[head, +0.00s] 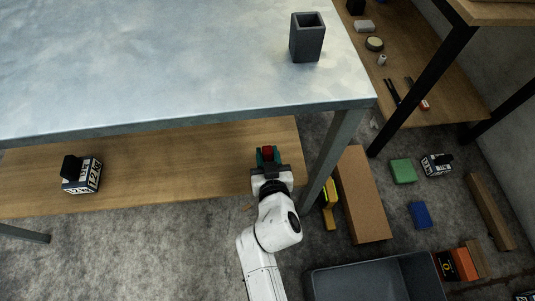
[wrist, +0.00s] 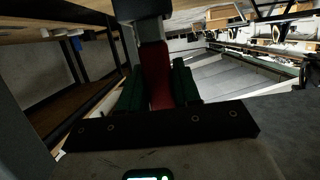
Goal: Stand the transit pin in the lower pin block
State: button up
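My gripper (head: 267,160) reaches over the lower wooden shelf, beneath the front edge of the metal tabletop. Its green fingers are closed around a red piece (head: 267,152), which I take to be the transit pin. In the wrist view, the red piece (wrist: 158,75) stands between the two green fingers (wrist: 158,92). A pale grey section (wrist: 151,28) and a dark block-like part (wrist: 142,8) are beyond it; I cannot tell whether these belong to the pin. I cannot make out the lower pin block for certain. A dark hollow square holder (head: 306,42) stands on the tabletop.
The metal tabletop (head: 180,60) overhangs the lower shelf (head: 200,150). A table leg (head: 333,150) is just right of my gripper. A black-topped battery-like box (head: 82,175) sits on the shelf at left. A cardboard box (head: 362,195) and grey bin (head: 375,278) are on the floor.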

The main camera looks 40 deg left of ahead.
jog(key=o, duration=0.5)
jog(key=shift+s+d, duration=0.1)
jog(key=p+v, duration=0.4)
jog(key=v, duration=0.6)
jog(key=shift+s+d+r, duration=0.15)
jog(key=shift+d+r, duration=0.05)
